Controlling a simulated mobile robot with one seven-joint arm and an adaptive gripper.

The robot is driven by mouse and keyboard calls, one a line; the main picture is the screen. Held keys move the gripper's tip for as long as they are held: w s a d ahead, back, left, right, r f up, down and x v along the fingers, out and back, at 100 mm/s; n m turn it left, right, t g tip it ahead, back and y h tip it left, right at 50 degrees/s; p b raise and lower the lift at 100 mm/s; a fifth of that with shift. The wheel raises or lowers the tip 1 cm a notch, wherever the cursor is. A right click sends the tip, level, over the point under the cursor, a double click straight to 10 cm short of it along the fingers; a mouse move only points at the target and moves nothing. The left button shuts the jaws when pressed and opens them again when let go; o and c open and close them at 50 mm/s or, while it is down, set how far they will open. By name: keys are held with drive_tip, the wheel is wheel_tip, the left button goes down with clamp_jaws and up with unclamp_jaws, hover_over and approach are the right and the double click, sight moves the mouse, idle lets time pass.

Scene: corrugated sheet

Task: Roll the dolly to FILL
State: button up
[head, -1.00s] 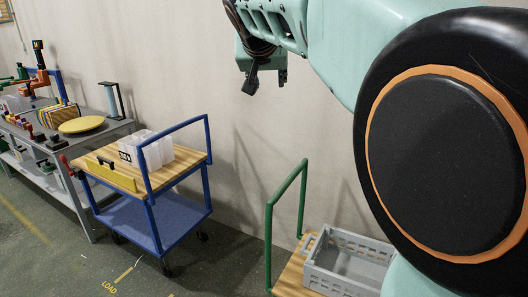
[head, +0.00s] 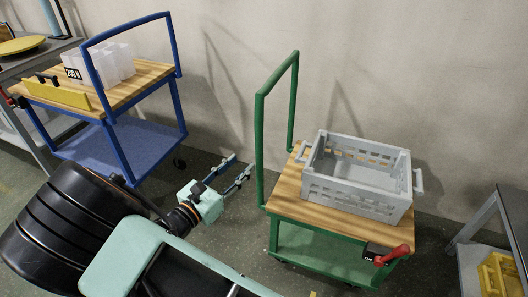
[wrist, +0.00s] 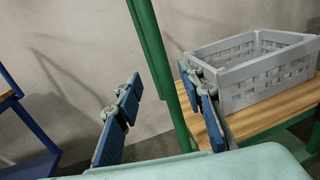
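A green dolly has a wooden top (head: 285,199), a lower green shelf (head: 310,243) and a tall green push handle (head: 261,150) on its left side. A grey slotted crate (head: 350,195) sits on its top. My gripper (head: 240,176) is open and empty, left of the handle in the head view. In the wrist view its fingers (wrist: 163,108) are spread, with the green handle (wrist: 149,45) showing in the gap beyond them; I cannot tell how far off it is. A blue dolly (head: 110,149) with a wooden top stands farther left. No FILL marking is visible.
A red lever (head: 392,255) on a dark plate sticks out at the green dolly's front right corner. White bins (head: 105,62) and a yellow piece (head: 55,92) sit on the blue dolly. A grey rack (head: 480,220) with a yellow bin stands right. The wall is close behind.

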sight(257, 149)
drive_tip(key=b+x, duration=0.2)
drive_tip(key=x, duration=0.8)
drive_tip(key=shift+w+d+f, duration=0.1)
drive_tip(key=shift+w+d, duration=0.05)
drive_tip(key=shift+w, duration=0.15)
clamp_jaws()
